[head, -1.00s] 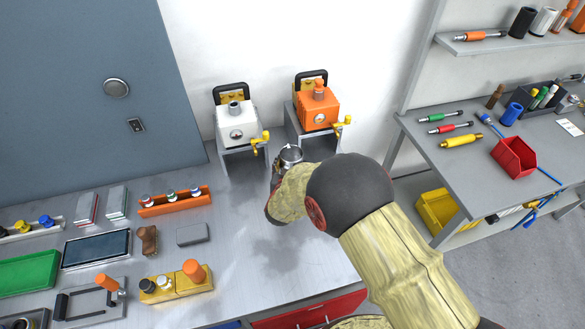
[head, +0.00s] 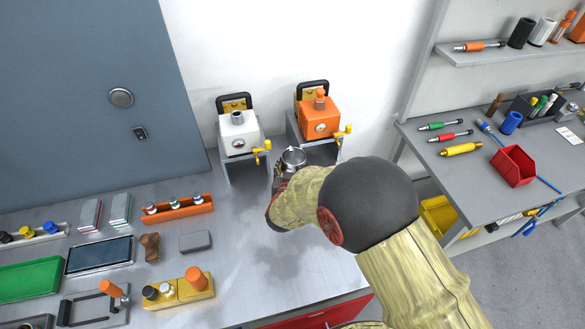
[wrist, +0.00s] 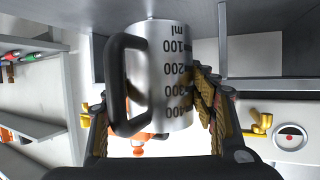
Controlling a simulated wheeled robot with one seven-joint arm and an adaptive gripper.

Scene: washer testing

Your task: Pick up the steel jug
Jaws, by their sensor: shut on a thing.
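The steel jug (wrist: 160,75) is a metal cup with black ml markings and a black handle (wrist: 118,85). In the wrist view it sits between the two fingers of my gripper (wrist: 155,115), which is shut on it. In the head view the jug's open rim (head: 293,156) shows near the front of the two machine stands. My gripper (head: 283,180) is mostly hidden there behind my arm. I cannot tell whether the jug's base touches the bench.
A white machine (head: 239,133) and an orange machine (head: 319,117), each with a yellow tap, stand on grey stands behind the jug. An orange rack (head: 178,207) and a grey block (head: 195,241) lie to the left. The bench (head: 250,275) in front is fairly clear.

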